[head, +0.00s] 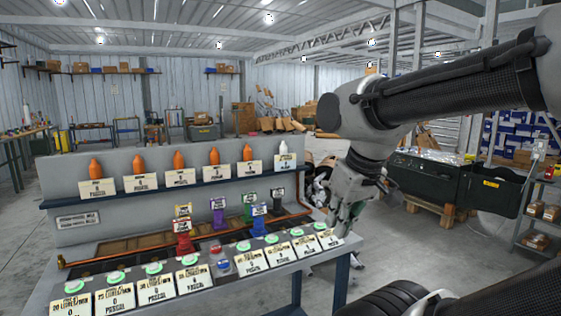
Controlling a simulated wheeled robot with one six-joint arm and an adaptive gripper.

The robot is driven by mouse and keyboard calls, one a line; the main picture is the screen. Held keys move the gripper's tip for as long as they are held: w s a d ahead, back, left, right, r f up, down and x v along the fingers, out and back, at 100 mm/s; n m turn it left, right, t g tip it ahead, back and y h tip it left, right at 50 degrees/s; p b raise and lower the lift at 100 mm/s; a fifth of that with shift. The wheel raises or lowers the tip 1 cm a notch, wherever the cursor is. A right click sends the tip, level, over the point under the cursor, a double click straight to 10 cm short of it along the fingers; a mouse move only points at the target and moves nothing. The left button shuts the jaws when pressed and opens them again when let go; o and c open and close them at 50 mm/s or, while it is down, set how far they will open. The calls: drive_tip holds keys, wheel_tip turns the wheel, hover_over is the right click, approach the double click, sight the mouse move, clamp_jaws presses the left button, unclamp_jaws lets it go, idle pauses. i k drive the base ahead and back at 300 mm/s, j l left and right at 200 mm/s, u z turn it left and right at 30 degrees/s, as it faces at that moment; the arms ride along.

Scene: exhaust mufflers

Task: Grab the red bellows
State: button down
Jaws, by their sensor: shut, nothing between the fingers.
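The red bellows (184,243) stands upright in the sunken middle of the workbench, left of centre, with a small label at its top. My gripper (338,226) hangs at the bench's right end, well to the right of the red bellows and apart from it. Its fingers point down and are small in this view; it is shut and holds nothing. The lower part of the red bellows is partly hidden by the front panel.
Purple (217,217), blue (259,225) and green (248,210) labelled pieces stand near the red one. A front row of green buttons with signs (194,284) lines the bench. Orange bottles (179,161) stand on the ledge behind. Open floor lies right of the bench.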

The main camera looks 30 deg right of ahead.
sight(181, 226)
drive_tip(key=i+j, duration=0.3)
drive_tip(key=i, duration=0.15)
drive_tip(key=i+j, duration=0.25)
drive_tip(key=i, duration=0.2)
